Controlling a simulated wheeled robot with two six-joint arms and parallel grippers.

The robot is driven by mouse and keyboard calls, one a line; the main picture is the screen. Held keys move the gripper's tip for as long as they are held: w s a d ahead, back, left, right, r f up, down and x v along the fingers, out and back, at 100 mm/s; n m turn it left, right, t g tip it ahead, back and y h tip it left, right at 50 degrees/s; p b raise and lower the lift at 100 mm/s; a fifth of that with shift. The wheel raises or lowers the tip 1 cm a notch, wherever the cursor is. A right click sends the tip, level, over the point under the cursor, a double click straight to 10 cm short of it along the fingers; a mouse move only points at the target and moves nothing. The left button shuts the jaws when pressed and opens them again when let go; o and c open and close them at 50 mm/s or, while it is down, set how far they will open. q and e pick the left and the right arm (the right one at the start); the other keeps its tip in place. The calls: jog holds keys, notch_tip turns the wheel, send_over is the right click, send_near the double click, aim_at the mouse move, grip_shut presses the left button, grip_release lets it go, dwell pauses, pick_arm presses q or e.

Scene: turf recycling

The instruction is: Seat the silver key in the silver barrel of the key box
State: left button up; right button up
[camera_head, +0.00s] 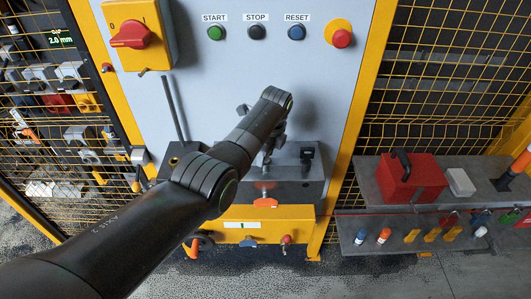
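My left arm reaches in from the lower left to the front of the panel. My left gripper (267,147) is at its far end, just above a grey metal box (311,190) on the panel. The wrist covers much of the gripper, so I cannot see whether its fingers are open or shut. A black piece (307,154) stands up on the right of the grey box's top. An orange tag (265,202) shows at the box's front, below the gripper. I cannot make out the silver key or the silver barrel. My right gripper is not in view.
The panel carries a red rotary switch (131,35), START, STOP and RESET buttons and a red stop button (341,39). A yellow box (240,226) is below the grey one. Mesh fencing flanks the panel. A shelf at right holds a red box (410,178) and several small items.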

pick_arm(q)
jog(key=o, duration=0.5)
jog(key=shift+r, duration=0.1)
jog(key=shift+s+d+r+b, duration=0.15)
jog(key=shift+s+d+r, duration=0.15)
jog(key=shift+r, duration=2.55)
jog(key=shift+s+d+r+b, duration=0.2)
jog(key=shift+d+r, duration=0.25)
jog(key=shift+r, duration=2.4)
jog(key=shift+s+d+r+b, duration=0.2)
jog(key=shift+d+r, duration=0.15)
jog(key=shift+r, duration=2.5)
jog(key=shift+w, duration=0.1)
